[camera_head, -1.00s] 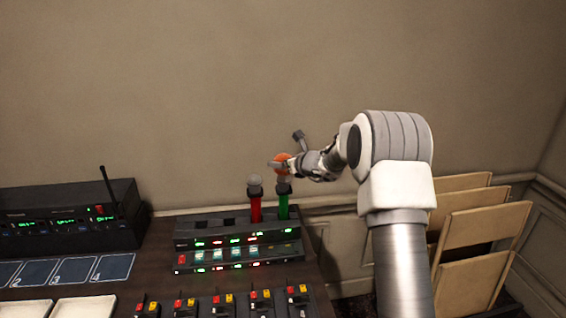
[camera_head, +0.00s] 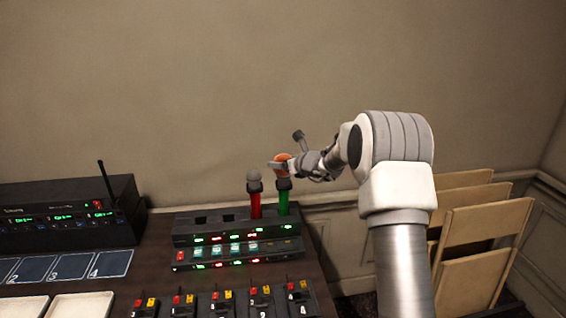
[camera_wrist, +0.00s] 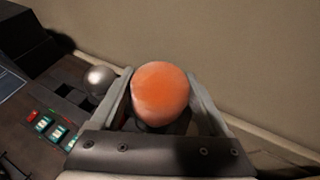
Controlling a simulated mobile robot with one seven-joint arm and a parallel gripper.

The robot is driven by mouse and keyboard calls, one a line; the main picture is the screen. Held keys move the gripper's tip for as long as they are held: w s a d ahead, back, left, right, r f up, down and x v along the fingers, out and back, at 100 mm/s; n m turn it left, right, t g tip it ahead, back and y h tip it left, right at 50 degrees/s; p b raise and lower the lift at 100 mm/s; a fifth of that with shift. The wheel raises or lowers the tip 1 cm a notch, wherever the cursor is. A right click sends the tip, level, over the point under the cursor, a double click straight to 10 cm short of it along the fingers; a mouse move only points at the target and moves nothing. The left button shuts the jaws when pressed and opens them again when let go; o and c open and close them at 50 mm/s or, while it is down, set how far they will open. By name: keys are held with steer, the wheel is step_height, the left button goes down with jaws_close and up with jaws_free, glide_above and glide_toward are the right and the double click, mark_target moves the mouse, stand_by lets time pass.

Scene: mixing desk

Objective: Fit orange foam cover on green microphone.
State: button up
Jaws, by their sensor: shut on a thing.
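The orange foam cover (camera_wrist: 160,92) is between the two fingers of my gripper (camera_wrist: 163,100) in the wrist view, and the gripper is shut on it. In the head view the cover (camera_head: 283,158) is at the gripper's tip, right above the green microphone (camera_head: 284,201), which stands upright in the charger. The green microphone's head is largely hidden by the cover and gripper; I cannot tell how far the cover sits over it. In the wrist view the cover hides the green microphone.
A red microphone (camera_head: 255,199) stands close on the left; its silver head shows in the wrist view (camera_wrist: 100,79). The charger (camera_head: 205,226) has empty slots. A black receiver (camera_head: 65,215) is at the left, the wall behind, folded chairs (camera_head: 478,235) at the right.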

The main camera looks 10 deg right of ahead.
steer(key=shift+f+b, duration=1.7)
steer(key=o, duration=1.2)
steer(key=shift+c, duration=0.2)
steer(key=b+v, duration=0.1)
steer(key=v, duration=0.6)
steer(key=shift+b, duration=0.3)
